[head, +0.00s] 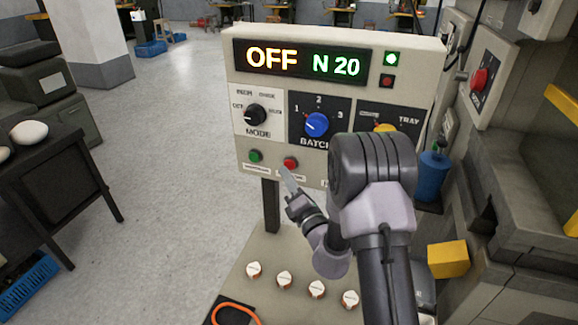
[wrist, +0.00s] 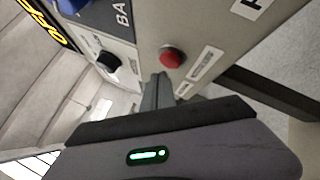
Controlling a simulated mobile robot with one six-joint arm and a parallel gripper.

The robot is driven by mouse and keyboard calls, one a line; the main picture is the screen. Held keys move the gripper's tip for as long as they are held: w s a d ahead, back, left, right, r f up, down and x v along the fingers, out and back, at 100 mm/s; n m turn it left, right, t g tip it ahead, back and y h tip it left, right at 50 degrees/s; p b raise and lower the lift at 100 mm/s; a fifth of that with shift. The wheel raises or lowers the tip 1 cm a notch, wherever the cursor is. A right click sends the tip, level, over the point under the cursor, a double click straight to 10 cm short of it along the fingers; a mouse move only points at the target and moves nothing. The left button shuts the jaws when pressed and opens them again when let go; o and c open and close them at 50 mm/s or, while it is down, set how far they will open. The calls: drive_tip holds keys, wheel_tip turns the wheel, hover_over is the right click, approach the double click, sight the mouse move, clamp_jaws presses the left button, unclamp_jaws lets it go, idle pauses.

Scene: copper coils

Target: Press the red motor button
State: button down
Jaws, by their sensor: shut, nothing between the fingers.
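A control panel (head: 345,120) stands on a post, with a display reading "OFF" and "N 20". A small red button (head: 290,163) sits at its lower edge, right of a green button (head: 255,156). My gripper (head: 285,173) is shut and empty, its fingertips just below and left of the red button in the head view. In the wrist view, the red button (wrist: 171,58) shows whole and uncovered, just beyond the shut fingertips (wrist: 160,80); contact is not visible. A label under it is too small to read. My arm hides the panel's lower right.
A larger red knob (head: 480,79) is on a machine at right. The panel also bears a black mode dial (head: 255,115), a blue batch dial (head: 317,125) and a partly hidden yellow dial. White-topped pieces (head: 285,279) stand below. Floor at left is open.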

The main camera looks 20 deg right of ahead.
drive_tip(key=shift+w+d, duration=0.1)
drive_tip(key=shift+w+d+p, duration=0.15)
drive_tip(key=shift+w+p, duration=0.1)
drive_tip(key=shift+p, duration=0.05)
drive_tip(key=shift+w+d, duration=0.25)
drive_tip(key=shift+w, duration=0.2)
idle(0.8)
idle(0.4)
drive_tip(key=shift+s+a, duration=0.5)
drive_tip(key=shift+s, duration=0.3)
drive_tip(key=s+a, duration=0.1)
drive_tip(key=s+b, duration=0.1)
drive_tip(key=s+a, duration=0.1)
drive_tip(key=s, duration=0.1)
drive_tip(key=shift+s+a+b, duration=0.1)
drive_tip(key=shift+a+b, duration=0.25)
drive_tip(key=shift+b, duration=0.05)
